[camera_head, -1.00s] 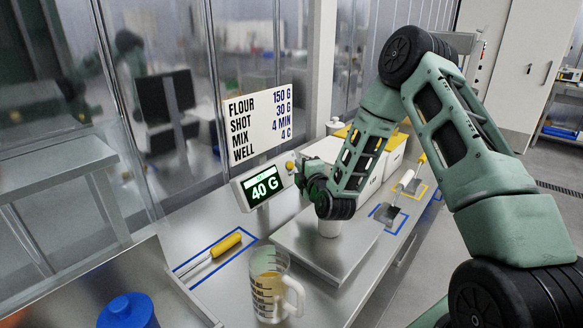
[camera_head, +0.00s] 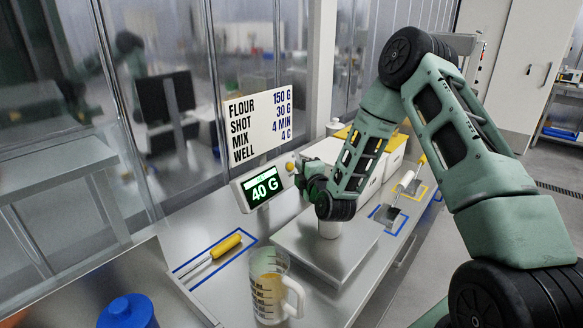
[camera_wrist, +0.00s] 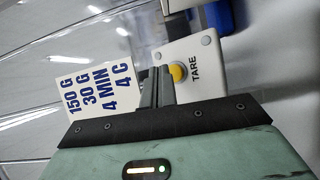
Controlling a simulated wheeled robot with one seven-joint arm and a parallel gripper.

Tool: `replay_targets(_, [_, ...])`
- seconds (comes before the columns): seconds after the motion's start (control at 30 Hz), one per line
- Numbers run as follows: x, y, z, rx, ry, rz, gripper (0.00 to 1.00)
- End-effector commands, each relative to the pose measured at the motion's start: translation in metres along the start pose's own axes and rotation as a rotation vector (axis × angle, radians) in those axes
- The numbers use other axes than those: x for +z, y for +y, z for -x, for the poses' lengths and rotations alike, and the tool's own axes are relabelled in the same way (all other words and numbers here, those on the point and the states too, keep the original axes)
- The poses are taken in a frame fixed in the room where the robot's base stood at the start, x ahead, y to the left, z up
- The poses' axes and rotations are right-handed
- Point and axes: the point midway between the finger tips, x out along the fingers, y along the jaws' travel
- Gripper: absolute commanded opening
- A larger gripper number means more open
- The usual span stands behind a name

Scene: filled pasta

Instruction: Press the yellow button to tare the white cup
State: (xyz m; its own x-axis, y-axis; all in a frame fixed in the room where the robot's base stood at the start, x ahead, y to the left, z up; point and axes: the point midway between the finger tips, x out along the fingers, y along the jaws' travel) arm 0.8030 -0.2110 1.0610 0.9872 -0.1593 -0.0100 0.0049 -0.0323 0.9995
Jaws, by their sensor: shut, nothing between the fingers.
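The yellow button (camera_wrist: 177,73) sits on a white plate marked TARE in the wrist view. My gripper (camera_wrist: 157,70) is shut and empty, its fingertips beside the button in that view; I cannot tell whether they touch it. In the head view the yellow button (camera_head: 290,166) shows at the right edge of the scale display (camera_head: 262,187), which reads 40 G.
A clear measuring jug (camera_head: 270,285) stands in front of the scale. A yellow-handled tool (camera_head: 225,245) lies in a blue outline to the left. A recipe sign (camera_head: 259,122) stands behind the display. White bins and a scoop (camera_head: 389,213) are to the right.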

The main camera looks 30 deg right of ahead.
Motion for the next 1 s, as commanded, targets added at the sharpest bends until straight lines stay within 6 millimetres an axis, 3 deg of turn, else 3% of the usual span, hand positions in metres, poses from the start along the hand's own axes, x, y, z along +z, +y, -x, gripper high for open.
replay_targets(1.0, [-0.0036, -0.0048, -0.0054, 0.000, 0.001, 0.001, 0.00])
